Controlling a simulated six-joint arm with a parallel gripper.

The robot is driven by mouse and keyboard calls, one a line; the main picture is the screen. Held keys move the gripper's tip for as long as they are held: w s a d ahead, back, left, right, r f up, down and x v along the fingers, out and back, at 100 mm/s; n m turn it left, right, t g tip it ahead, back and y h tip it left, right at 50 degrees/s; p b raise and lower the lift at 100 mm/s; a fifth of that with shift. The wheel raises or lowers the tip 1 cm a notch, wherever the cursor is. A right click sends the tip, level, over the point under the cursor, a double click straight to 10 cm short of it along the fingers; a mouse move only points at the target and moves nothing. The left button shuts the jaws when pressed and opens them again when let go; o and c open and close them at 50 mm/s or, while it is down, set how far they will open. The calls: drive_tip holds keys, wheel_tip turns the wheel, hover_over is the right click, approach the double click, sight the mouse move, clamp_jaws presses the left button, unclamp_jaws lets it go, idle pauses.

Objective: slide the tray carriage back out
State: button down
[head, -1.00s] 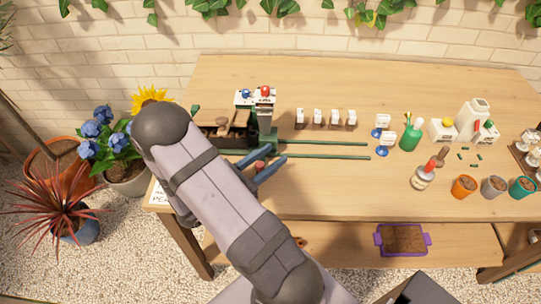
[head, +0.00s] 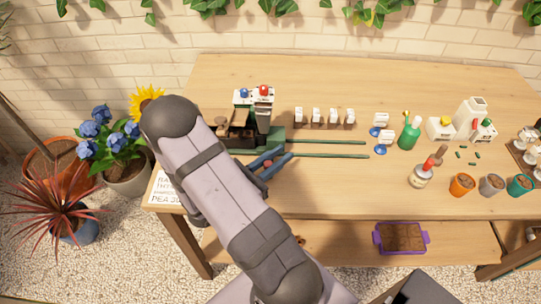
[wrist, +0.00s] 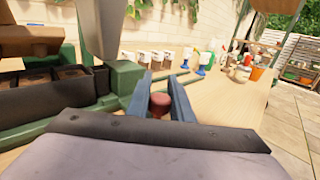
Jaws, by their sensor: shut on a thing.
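The green tray carriage (head: 275,139) sits on two green rails (head: 325,142) at the left of the bench, under the potting machine (head: 263,112). In the wrist view the carriage (wrist: 125,76) carries a black tray (wrist: 62,100) with brown-filled cells, partly under the machine's brown hopper part (wrist: 30,42). My gripper (head: 275,161) is at the carriage's front right. In the wrist view its blue fingers (wrist: 160,98) are on either side of a dark red knob (wrist: 159,104), shut on it. My arm hides part of the carriage's front in the head view.
The rails run clear to the right. Beyond their ends stand blue-based white items (head: 383,140) and a green bottle (head: 409,136). Several small white-topped blocks (head: 318,116) stand behind the rails. Pots (head: 462,185) stand at the front right.

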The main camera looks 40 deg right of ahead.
drive_tip(key=s+d+p, duration=0.2)
drive_tip(key=s+d, duration=1.5)
drive_tip(key=shift+s+d, duration=0.3)
drive_tip(key=c, duration=1.6)
unclamp_jaws()
drive_tip(key=shift+r, duration=0.1)
wheel_tip(320, 180, up, 10)
drive_tip(key=p, duration=0.8)
